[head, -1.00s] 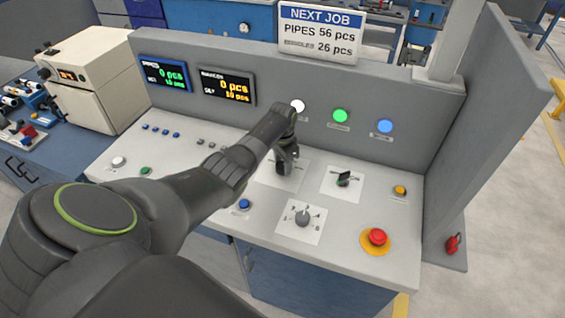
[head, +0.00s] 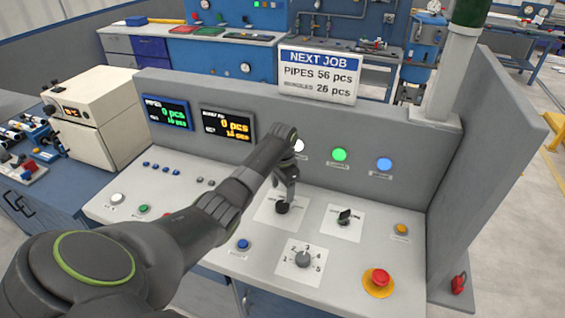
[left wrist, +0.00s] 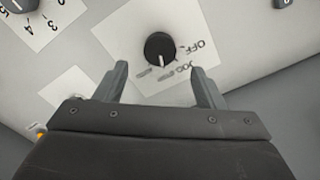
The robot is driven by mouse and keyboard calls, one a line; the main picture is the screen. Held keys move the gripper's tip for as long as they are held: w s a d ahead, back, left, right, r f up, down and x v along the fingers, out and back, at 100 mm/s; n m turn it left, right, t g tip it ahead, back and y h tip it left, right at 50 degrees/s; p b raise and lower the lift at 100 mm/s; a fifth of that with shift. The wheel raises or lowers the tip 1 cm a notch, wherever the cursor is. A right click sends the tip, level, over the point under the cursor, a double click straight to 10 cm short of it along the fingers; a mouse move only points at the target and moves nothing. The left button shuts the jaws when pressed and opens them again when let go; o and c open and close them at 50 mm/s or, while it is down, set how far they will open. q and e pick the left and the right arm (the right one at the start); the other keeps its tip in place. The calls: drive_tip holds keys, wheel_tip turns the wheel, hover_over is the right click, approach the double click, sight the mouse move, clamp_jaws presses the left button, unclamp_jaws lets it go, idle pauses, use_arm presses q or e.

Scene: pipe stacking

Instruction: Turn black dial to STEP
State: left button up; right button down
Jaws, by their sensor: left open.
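The black dial (head: 282,207) is a round knob on a white plate on the sloping console panel. In the left wrist view the black dial (left wrist: 160,47) has a white pointer line aimed toward the bottom of the picture, near the word JOG. OFF reads to the right; the labels to the left are too blurred to read. My left gripper (head: 284,196) is above the dial, open and empty. In the left wrist view its two fingertips (left wrist: 160,72) are apart, on either side below the dial, not touching it. My right gripper is not in view.
A second black switch (head: 344,216) is to the right of the dial. A grey numbered knob (head: 303,259) and a red emergency button (head: 379,279) sit nearer the front. The console's upright back wall (head: 440,165) with lamps stands behind.

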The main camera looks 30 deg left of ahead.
sight(283, 203)
use_arm(q)
wheel_tip(283, 203, up, 11)
drive_tip(key=shift+r+b, duration=0.15)
drive_tip(key=shift+b, duration=0.25)
idle(0.4)
